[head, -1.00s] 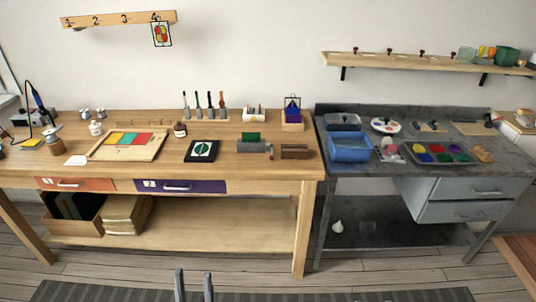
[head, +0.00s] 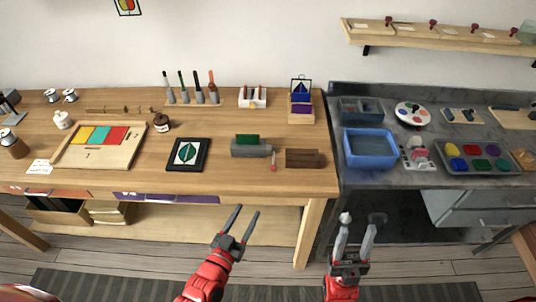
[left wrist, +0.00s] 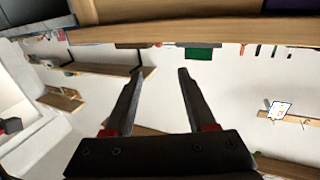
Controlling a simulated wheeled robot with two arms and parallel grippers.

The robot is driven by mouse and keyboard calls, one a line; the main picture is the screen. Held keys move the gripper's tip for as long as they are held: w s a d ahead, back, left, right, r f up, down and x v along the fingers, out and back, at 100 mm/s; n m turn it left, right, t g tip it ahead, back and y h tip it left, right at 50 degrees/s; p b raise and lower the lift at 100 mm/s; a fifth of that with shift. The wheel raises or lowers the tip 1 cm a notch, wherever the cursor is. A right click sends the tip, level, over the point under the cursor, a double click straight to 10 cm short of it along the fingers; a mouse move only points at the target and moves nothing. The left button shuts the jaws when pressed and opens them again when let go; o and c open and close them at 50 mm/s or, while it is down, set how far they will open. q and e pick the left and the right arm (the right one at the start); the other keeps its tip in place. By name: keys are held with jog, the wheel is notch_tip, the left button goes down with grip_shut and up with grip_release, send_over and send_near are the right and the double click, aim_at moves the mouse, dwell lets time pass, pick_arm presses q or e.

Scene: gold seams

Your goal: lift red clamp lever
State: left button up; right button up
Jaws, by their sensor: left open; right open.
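The clamp lever (head: 274,164) is a small stick with a red end. It hangs at the right end of a grey clamp (head: 251,150) that grips a green piece (head: 247,139) on the wooden bench. My left gripper (head: 248,210) is open and empty, in front of the bench edge and below the lever in the head view. In the left wrist view, which looks upside down, my open left fingers (left wrist: 160,74) point toward the bench edge; the green piece (left wrist: 203,54) shows beyond, the lever is not clear.
A brown wooden block (head: 304,159) stands close right of the lever. A black framed leaf picture (head: 187,155) lies to the left. The bench's front edge (head: 270,189) lies between my left gripper and the clamp. A blue tub (head: 370,149) stands on the grey bench.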

aim_at(272, 169)
pick_arm(q)
jog(key=p+x, duration=0.2)
jog(key=x, duration=1.3)
jog(key=shift+w+d, duration=0.25)
jog(key=shift+d, duration=0.1)
jog(key=shift+w+d, duration=0.1)
jog(key=shift+w, duration=0.3)
jog(key=shift+w+d+r, duration=0.1)
jog(key=shift+w+d, duration=0.05)
jog(key=shift+w, duration=0.15)
grip_shut()
